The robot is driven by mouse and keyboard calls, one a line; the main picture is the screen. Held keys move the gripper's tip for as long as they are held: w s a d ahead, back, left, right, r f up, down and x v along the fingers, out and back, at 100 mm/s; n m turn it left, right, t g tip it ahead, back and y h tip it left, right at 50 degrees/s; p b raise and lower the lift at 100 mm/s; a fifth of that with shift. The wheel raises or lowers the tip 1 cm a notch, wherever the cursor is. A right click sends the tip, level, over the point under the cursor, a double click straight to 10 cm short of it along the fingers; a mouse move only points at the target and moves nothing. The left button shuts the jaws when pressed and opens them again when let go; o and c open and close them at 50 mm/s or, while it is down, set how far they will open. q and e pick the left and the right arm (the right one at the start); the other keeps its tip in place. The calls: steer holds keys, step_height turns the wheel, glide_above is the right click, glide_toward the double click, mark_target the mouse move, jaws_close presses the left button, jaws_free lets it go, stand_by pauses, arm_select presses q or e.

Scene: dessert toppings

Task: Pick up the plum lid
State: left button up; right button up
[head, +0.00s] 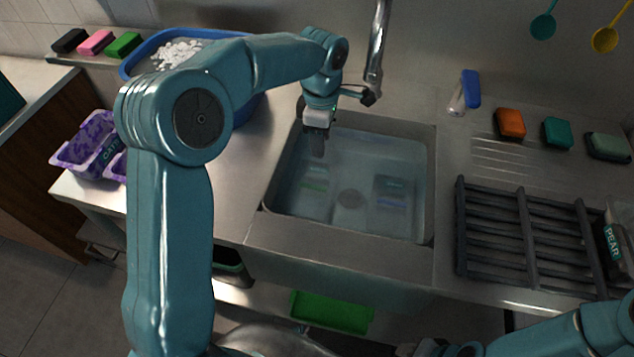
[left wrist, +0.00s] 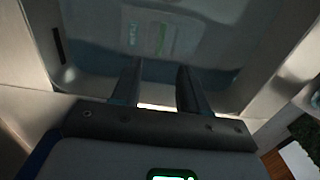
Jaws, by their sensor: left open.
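My left gripper (head: 318,145) points down over the back left of the sink (head: 340,243), its fingertips at or just in the water. In the left wrist view its fingers (left wrist: 158,88) are apart with nothing between them. Two dark flat items lie under the water, one with a green band (head: 314,185) below the gripper, one with a blue-purple band (head: 392,190) to the right. I cannot read which, if either, is the plum lid. A pale panel with green marks (left wrist: 160,32) shows beyond the fingers in the left wrist view. My right gripper (head: 428,347) is barely in view at the bottom edge.
The faucet (head: 378,50) stands behind the sink, close to my left gripper. A dark rack (head: 530,240) with a PEAR-labelled item (head: 612,241) is at right. A blue basin (head: 128,68) and purple containers (head: 85,145) are at left. Sponges (head: 510,123) line the back right.

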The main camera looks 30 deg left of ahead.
mark_target(320, 187)
arm_select(q)
steer(key=f, duration=1.6)
steer(key=shift+s+d, duration=0.1)
steer(key=shift+s, duration=0.1)
steer(key=shift+c, duration=0.3)
jaws_close()
